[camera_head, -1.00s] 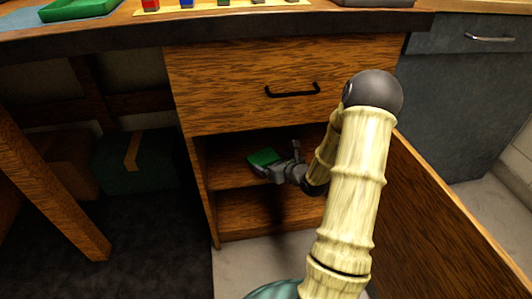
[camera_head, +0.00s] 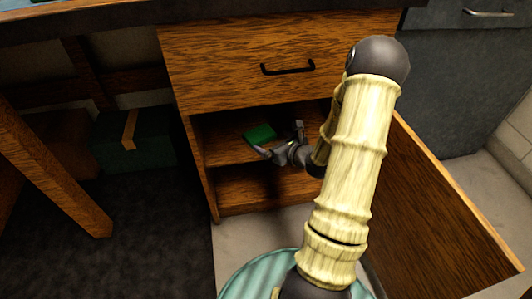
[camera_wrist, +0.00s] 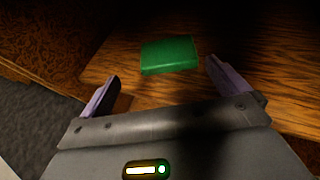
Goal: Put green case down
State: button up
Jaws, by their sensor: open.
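The green case (camera_head: 259,135) lies flat on the upper shelf (camera_head: 222,150) inside the open wooden cabinet. It also shows in the wrist view (camera_wrist: 169,54), resting on the wood just beyond my fingertips. My gripper (camera_head: 280,138) is open and empty at the front of the shelf, to the lower right of the case. In the wrist view my gripper's fingers (camera_wrist: 158,75) are spread wide, with the case ahead of and between their tips, apart from both.
A closed drawer (camera_head: 285,70) with a black handle is above the shelf. The cabinet door (camera_head: 440,200) stands open at the right. A lower shelf (camera_head: 250,190) looks empty. A dark green box (camera_head: 135,137) sits under the desk at the left.

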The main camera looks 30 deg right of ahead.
jog(key=s+a+r+n+g+y, duration=0.2)
jog(key=s+a+n+g+y, duration=0.15)
jog(key=a+n, duration=0.55)
jog(key=s+a+r+n+g+y, duration=0.1)
jog(key=s+a+n+g+y, duration=0.2)
jog(key=s+a+n+g, duration=0.5)
jog(key=s+a+n+g+h, duration=0.1)
jog(key=s+a+n+h, duration=0.25)
jog(key=n, duration=0.35)
notch_tip(320, 180, up, 5)
jog(key=s+d+n+t+h, duration=0.1)
jog(key=n+h, duration=0.3)
jog(key=n, duration=0.6)
jog(key=shift+d+r+t+h, duration=0.2)
jog(key=shift+d+t+h, duration=0.25)
jog(key=shift+d, duration=0.45)
jog(key=shift+r, duration=0.1)
jog(key=w+p+v, duration=0.1)
jog(key=p+v, duration=0.7)
jog(key=w+p+v, duration=0.2)
jog(key=p+v, duration=0.6)
jog(key=shift+w+r+p, duration=0.25)
jog(key=shift+r+p, duration=0.05)
jog(key=shift+r, duration=0.1)
